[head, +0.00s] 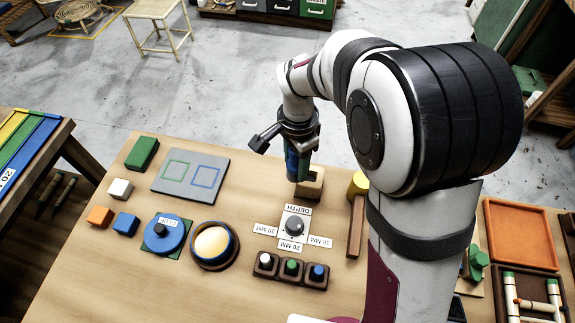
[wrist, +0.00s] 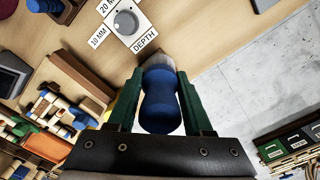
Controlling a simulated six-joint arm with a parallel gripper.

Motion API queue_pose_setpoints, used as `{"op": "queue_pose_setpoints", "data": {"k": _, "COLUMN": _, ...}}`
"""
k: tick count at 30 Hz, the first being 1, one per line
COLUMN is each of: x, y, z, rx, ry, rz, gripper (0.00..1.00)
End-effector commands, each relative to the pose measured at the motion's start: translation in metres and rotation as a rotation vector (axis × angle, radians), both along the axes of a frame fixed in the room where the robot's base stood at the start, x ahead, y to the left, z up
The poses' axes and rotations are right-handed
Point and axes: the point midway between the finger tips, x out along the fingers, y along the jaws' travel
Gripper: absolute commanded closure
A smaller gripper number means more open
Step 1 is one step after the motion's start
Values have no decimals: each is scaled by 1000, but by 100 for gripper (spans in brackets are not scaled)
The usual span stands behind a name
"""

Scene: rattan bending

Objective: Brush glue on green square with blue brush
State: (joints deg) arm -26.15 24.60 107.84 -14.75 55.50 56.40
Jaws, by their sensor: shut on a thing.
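My gripper (head: 297,160) is shut on the blue brush. In the wrist view the brush's rounded blue handle (wrist: 160,105) sits between the green fingers, with pale bristles at the far end. In the head view the brush (head: 292,166) hangs about upright beside a wooden block (head: 314,184); I cannot tell whether they touch. The grey board (head: 160,182) lies left of my gripper. It bears a green square outline (head: 176,163) and a blue square outline. A blue-rimmed bowl (head: 213,243) holds something cream coloured. Beside it is a blue round lid (head: 163,232) with a label.
A depth dial (head: 295,227) with labels stands in front of my gripper, with a three-button box (head: 290,270) nearer. Green (head: 142,152), white (head: 120,188), orange and blue blocks lie at the left. The tabletop between board and dial is clear.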

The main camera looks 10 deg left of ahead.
Motion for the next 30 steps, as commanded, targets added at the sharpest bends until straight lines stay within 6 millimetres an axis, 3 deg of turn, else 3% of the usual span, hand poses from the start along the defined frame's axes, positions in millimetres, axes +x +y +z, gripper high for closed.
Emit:
{"op": "queue_pose_setpoints", "data": {"k": 12, "x": 0, "y": 1, "z": 0, "rx": 1, "ry": 1, "rz": 0, "gripper": 100}}
{"op": "queue_pose_setpoints", "data": {"k": 16, "x": -11, "y": 16, "z": -2, "rx": 19, "ry": 22, "rz": 3, "gripper": 100}}
{"op": "queue_pose_setpoints", "data": {"k": 20, "x": -43, "y": 53, "z": -4, "rx": 65, "ry": 83, "rz": 6, "gripper": 100}}
{"op": "queue_pose_setpoints", "data": {"k": 24, "x": -92, "y": 99, "z": -5, "rx": 120, "ry": 175, "rz": 7, "gripper": 100}}
{"op": "queue_pose_setpoints", "data": {"k": 30, "x": -148, "y": 141, "z": -4, "rx": 168, "ry": 284, "rz": 3, "gripper": 100}}
